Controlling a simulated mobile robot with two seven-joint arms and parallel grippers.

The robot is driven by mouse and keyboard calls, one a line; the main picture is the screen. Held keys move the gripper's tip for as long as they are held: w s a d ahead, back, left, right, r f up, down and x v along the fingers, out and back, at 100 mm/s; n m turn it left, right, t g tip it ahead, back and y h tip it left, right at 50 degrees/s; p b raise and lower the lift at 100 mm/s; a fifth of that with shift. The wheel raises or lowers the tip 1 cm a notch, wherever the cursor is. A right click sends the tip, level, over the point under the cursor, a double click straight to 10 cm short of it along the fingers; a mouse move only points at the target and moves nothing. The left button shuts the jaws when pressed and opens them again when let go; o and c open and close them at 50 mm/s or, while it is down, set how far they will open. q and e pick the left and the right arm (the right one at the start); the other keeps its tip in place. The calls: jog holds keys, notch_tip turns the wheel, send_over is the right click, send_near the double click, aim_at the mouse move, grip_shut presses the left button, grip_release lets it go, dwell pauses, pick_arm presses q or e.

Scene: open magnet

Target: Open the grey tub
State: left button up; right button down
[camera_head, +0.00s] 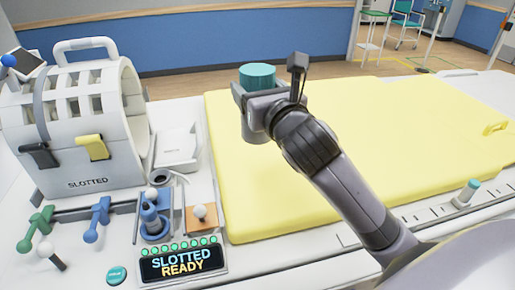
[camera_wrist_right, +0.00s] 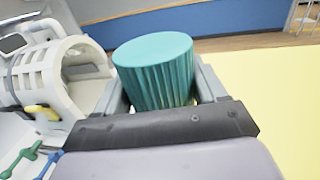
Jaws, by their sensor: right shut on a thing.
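My right gripper (camera_head: 256,88) is raised above the far left part of the yellow pad. It is shut on a teal ridged cylinder (camera_head: 257,74), like a cap or lid, with a flat round top. In the right wrist view the teal cylinder (camera_wrist_right: 155,75) sits upright between the two grey fingers, its lower end hidden by the gripper. I cannot make out a grey tub for sure in either view. My left gripper is not in view.
A white slotted magnet (camera_head: 68,160) stands at the left. In front are green (camera_head: 35,225) and blue (camera_head: 97,220) levers, a blue joystick (camera_head: 153,215) and a display (camera_head: 180,262) reading "SLOTTED READY". The wide yellow pad (camera_head: 420,130) is mostly clear.

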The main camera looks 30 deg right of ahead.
notch_tip(320, 180, down, 13)
jog(key=b, duration=0.2)
jog(key=shift+f+b, duration=0.2)
jog(key=shift+b, duration=0.1)
jog(key=shift+f, duration=0.1)
jog(key=shift+c, duration=0.4)
grip_release()
jog(key=shift+f, duration=0.15)
jog(key=s+a+b, duration=0.1)
jog(key=s, duration=1.1)
jog(key=shift+a+r, duration=0.2)
